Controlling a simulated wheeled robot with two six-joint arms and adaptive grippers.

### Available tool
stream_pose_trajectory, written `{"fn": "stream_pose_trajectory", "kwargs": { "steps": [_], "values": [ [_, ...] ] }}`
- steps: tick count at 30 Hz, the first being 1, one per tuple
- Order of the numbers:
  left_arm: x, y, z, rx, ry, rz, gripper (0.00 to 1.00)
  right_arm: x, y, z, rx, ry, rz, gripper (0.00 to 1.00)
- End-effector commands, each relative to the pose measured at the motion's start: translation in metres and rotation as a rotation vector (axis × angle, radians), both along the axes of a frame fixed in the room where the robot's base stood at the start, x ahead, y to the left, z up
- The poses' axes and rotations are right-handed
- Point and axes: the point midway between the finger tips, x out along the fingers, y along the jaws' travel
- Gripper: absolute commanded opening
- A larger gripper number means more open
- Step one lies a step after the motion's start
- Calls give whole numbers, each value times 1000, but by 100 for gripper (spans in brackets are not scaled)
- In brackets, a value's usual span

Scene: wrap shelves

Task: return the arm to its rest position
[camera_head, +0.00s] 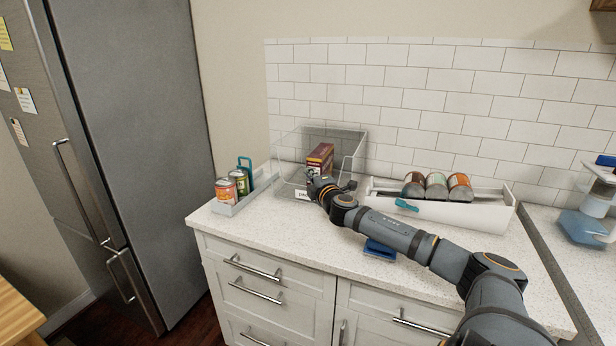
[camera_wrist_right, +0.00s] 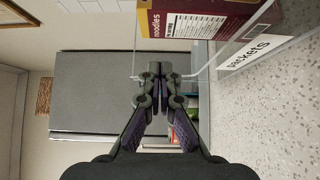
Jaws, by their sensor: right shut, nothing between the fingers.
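My right arm reaches in from the lower right over the counter in the head view. Its gripper (camera_head: 318,184) is at the front of a clear bin (camera_head: 290,188). In the right wrist view my right gripper (camera_wrist_right: 157,75) has its fingers together with nothing between them. A dark red and yellow noodles box (camera_head: 320,157) stands in the clear bin, just behind the gripper; it also shows at the top of the wrist view (camera_wrist_right: 195,22). The bin's front label (camera_wrist_right: 258,48) reads "packets". My left gripper is not in view.
A blue item (camera_head: 380,250) lies under my arm. The front left counter (camera_head: 270,230) is clear.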

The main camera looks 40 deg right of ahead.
Motion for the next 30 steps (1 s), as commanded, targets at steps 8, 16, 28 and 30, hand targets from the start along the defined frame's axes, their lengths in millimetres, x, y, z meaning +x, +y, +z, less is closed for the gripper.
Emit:
{"fn": "stream_pose_trajectory", "kwargs": {
  "steps": [8, 16, 28, 30],
  "values": [
    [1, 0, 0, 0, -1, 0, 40, 0, 1, 9, 0, 1, -1, 0],
    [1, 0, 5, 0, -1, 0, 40, 0, 1, 14, 0, 0, 0, 0],
    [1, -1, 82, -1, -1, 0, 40, 0, 1, 91, 0, 0, 0, 0],
    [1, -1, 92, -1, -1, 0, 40, 0, 1, 100, 0, 0, 0, 0]
  ]
}}
